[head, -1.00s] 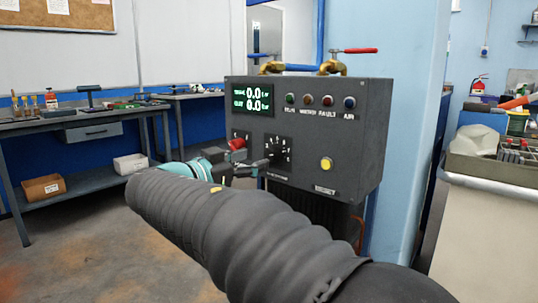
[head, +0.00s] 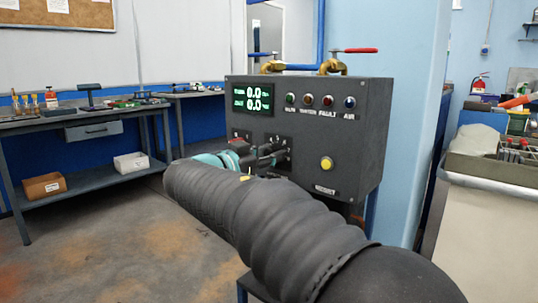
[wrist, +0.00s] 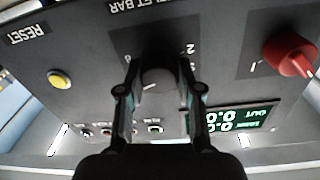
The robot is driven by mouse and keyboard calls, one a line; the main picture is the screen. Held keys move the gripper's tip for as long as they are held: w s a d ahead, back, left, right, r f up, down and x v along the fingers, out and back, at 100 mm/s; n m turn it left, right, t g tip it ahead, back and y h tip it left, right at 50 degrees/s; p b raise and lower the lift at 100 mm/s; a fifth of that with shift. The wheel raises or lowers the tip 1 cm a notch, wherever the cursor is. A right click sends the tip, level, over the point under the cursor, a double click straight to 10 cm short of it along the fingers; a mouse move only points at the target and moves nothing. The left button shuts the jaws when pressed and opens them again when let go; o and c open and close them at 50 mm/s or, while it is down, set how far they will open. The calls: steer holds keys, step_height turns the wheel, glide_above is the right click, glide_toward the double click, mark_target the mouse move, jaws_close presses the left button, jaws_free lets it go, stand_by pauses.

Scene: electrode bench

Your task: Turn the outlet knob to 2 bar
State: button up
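The dark outlet knob (wrist: 157,78) sits on the black dial plate of the grey control box (head: 350,135). In the wrist view, which shows the panel upside down, a short white mark shows on the knob and a "2" is readable on its scale. My gripper (wrist: 159,72) is open, with one finger on each side of the knob; gaps show, and I cannot tell whether the tips reach around it. In the head view my gripper (head: 270,152) covers the knob. The green display (head: 250,98) reads 0.0 on both lines.
A red knob (wrist: 290,54) lies close beside the outlet dial. A yellow reset button (wrist: 60,79) is on its other side. Small lamps (head: 308,100) line the panel top. A valve with a red handle (head: 354,50) stands above the box. Workbenches (head: 75,128) are at left.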

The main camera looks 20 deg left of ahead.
jaws_close()
